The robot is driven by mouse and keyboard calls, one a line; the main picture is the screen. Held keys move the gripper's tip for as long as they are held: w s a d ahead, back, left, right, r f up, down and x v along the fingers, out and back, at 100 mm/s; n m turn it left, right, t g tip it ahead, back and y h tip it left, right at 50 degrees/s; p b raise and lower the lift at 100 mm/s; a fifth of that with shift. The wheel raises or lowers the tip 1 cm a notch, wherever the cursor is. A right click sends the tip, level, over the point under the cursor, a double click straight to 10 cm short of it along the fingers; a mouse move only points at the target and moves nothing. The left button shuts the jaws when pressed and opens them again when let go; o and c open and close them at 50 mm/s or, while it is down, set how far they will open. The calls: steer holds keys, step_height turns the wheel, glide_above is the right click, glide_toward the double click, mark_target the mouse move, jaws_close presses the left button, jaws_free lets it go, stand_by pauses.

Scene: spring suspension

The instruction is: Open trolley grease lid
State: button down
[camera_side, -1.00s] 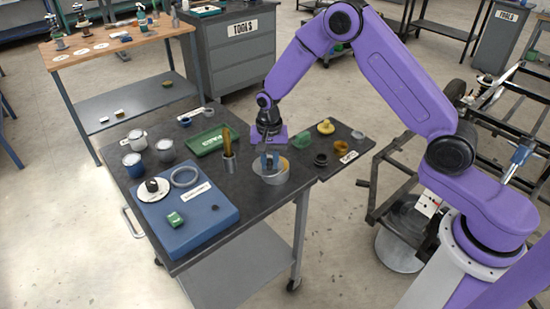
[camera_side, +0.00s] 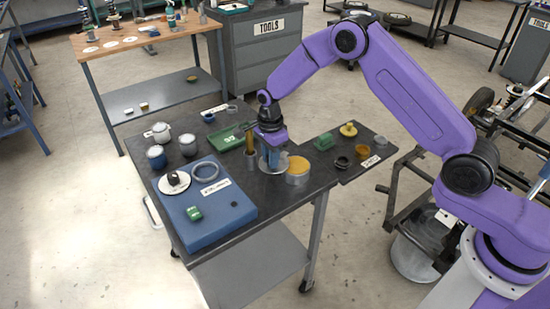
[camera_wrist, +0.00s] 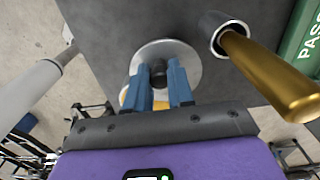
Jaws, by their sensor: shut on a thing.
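My gripper (camera_side: 271,156) is shut on the knob of the grey round grease lid (camera_wrist: 165,49). In the wrist view the blue fingers (camera_wrist: 159,78) stand on either side of the dark knob. In the side view the lid (camera_side: 263,167) is just left of the grease can (camera_side: 298,177), off its top. I cannot tell whether the lid touches the trolley top. The can is open and shows yellow grease (camera_side: 299,164); in the wrist view a little yellow (camera_wrist: 123,97) shows behind the fingers.
A cup with a golden-handled tool (camera_wrist: 265,70) stands close beside the lid. A green tray (camera_side: 226,138) lies behind it. A blue case (camera_side: 230,208), pots (camera_side: 188,145) and a ring (camera_side: 206,171) fill the left. A side shelf (camera_side: 375,150) with small parts is at right.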

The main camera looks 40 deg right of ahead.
steer(key=shift+w+a+m, duration=0.15)
steer(key=shift+w+m, duration=0.2)
steer(key=shift+m, duration=0.15)
steer(key=c, duration=1)
jaws_free()
step_height(320, 180, up, 17)
steer(key=shift+r, duration=0.2)
